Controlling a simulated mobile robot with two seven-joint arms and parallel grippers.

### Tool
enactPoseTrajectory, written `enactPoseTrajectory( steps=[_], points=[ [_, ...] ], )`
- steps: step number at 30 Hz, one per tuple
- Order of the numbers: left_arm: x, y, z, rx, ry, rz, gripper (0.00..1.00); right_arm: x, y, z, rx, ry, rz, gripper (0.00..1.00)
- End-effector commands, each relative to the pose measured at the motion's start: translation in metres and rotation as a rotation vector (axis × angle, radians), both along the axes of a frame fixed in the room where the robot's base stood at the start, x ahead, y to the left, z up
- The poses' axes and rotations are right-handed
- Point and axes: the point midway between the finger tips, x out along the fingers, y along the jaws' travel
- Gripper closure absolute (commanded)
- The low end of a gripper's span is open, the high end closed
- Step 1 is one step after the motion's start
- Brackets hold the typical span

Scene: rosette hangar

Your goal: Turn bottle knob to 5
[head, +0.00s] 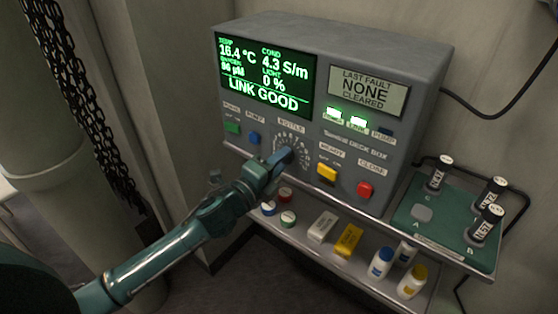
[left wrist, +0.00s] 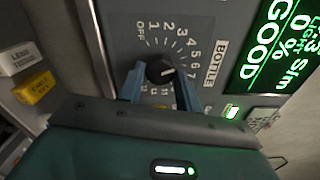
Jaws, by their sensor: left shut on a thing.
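The bottle knob (left wrist: 160,71) is a round black knob on the grey panel, inside a dial printed from OFF through 1 to 7 and on, with the label BOTTLE. Its short white mark points to the right in the left wrist view, roughly toward 5 or 6; I cannot tell exactly. My left gripper (left wrist: 158,80) is shut on the knob, one blue finger on each side. In the head view my left gripper (head: 279,160) reaches the dial (head: 292,146) and hides most of the knob. My right gripper is in neither view.
The console (head: 318,70) has a green screen reading LINK GOOD. A yellow button (head: 327,173) and a red button (head: 365,190) sit right of the dial; green and blue ones sit left. A shelf below holds bottles and boxes. A green tray (head: 418,236) with black-capped vials stands right.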

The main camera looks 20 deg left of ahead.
Motion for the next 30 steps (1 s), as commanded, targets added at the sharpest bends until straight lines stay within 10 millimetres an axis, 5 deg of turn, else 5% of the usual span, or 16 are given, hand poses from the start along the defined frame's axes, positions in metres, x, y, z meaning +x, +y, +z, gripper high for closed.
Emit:
enactPoseTrajectory(
  steps=[18,19,26,30],
  points=[
    [0.0001,-0.0001,0.0001,0.039,-0.014,0.0,0.89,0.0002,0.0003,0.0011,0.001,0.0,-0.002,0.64],
    [0.0001,-0.0001,0.0001,0.039,-0.014,0.0,0.65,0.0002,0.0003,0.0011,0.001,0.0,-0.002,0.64],
    [0.0001,-0.0001,0.0001,0.039,-0.014,0.0,0.46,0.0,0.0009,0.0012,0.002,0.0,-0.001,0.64],
    [0.0001,-0.0001,0.0001,0.039,-0.014,0.0,0.44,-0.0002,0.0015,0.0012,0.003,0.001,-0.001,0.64]
  ],
)
